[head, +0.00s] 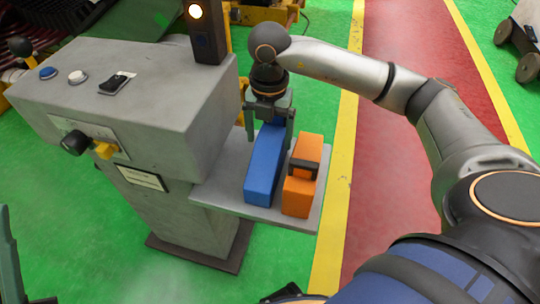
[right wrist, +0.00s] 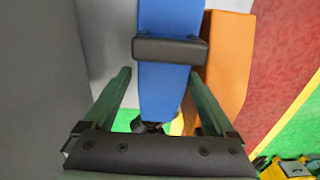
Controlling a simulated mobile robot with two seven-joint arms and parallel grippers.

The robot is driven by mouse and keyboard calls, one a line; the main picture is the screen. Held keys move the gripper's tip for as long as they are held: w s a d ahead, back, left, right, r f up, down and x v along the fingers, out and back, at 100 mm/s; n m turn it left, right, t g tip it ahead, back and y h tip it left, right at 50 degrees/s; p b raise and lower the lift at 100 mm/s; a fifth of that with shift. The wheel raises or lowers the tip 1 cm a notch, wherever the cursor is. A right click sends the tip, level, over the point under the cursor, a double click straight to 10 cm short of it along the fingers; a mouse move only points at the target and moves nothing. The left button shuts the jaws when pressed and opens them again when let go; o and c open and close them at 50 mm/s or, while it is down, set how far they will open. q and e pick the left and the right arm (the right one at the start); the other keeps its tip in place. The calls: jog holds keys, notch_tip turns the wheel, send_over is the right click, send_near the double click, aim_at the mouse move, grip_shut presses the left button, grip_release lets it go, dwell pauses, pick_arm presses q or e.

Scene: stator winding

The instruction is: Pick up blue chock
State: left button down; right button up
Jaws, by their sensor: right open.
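The blue chock (head: 264,168) is a long block lying on a grey shelf (head: 222,188) beside the machine. My right gripper (head: 270,140) is open at the chock's far end, pointing down, with a finger on each side. In the right wrist view the blue chock (right wrist: 168,95) lies between the two open fingers (right wrist: 160,76). A black handle bar (right wrist: 170,50) crosses its top near the fingertips. Whether the fingers touch the chock is not clear. Only a sliver of my left gripper (head: 9,258) shows at the left edge.
An orange chock (head: 298,190) with a black handle lies close to the right of the blue one; the right finger is near it. The grey machine box (head: 150,100) with knobs rises on the left. A dark post with a lamp (head: 205,35) stands behind.

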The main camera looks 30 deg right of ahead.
aim_at(270, 155)
notch_tip(270, 155, down, 2)
jog(key=shift+f, duration=0.1)
jog(key=f+b, duration=0.1)
jog(key=f, duration=0.1)
jog(key=f+b, duration=0.1)
jog(key=f, duration=0.2)
jog(key=shift+s, duration=0.2)
jog(key=shift+r, duration=0.1)
jog(key=c, duration=1.3)
jog(key=shift+r, duration=0.15)
grip_shut()
